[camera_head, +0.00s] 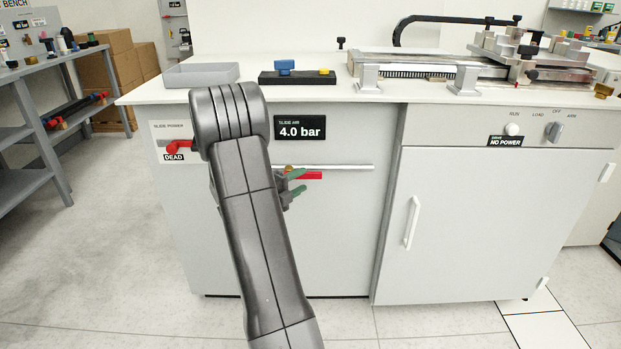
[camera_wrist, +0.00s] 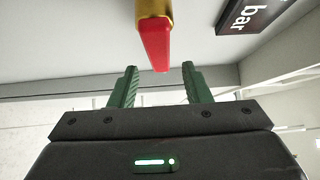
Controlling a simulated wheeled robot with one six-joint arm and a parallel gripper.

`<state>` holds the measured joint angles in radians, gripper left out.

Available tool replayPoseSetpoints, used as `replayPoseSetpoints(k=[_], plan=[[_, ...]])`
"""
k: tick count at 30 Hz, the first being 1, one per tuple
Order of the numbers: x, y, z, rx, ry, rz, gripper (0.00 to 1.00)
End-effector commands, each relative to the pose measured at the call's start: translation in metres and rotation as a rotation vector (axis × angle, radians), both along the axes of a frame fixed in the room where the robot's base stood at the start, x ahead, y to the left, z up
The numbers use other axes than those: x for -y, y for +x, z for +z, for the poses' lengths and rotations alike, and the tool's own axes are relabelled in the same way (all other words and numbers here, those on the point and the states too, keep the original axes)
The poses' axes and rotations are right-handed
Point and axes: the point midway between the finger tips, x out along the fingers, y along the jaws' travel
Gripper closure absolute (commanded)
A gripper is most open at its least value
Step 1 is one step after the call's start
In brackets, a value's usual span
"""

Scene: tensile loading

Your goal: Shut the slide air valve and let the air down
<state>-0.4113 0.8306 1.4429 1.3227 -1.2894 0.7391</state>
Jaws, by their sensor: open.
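The slide air valve is a brass body with a red lever (camera_head: 310,176) on a thin pipe (camera_head: 345,167) on the cabinet front. The lever lies level, along the pipe. In the wrist view, the red lever (camera_wrist: 155,45) hangs end-on at the top centre, with its brass-yellow part behind. My gripper (camera_head: 299,182) is open, its green fingers in front of the valve. In the wrist view, the gripper (camera_wrist: 161,75) has its fingers either side of the lever's line, with the lever's end just past the tips. The slide air display (camera_head: 293,128) reads 4.0 bar. My arm hides part of the valve area.
A red slide power handle (camera_head: 178,147) marked DEAD sits left of my arm. A drive panel label (camera_head: 506,141) reads NO POWER. A white door handle (camera_head: 411,222) stands out at right. The bench top (camera_head: 300,93) overhangs above; the floor in front is clear.

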Motion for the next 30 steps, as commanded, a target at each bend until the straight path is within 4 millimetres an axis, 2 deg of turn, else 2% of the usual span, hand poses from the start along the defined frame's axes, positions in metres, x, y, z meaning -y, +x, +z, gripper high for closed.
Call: replayPoseSetpoints(k=[3,9,20,23,27,30], plan=[[0.017,0.016,-0.001,0.001,0.001,-0.003,0.56],[0.032,0.032,-0.001,-0.001,0.0,0.0,0.56],[0.036,0.036,0.0,-0.001,0.0,0.001,0.56],[0.036,0.036,0.0,-0.001,0.0,0.001,0.72],[0.036,0.036,0.0,-0.001,0.0,0.002,1.0],[0.036,0.036,0.0,-0.001,0.0,0.001,1.0]])
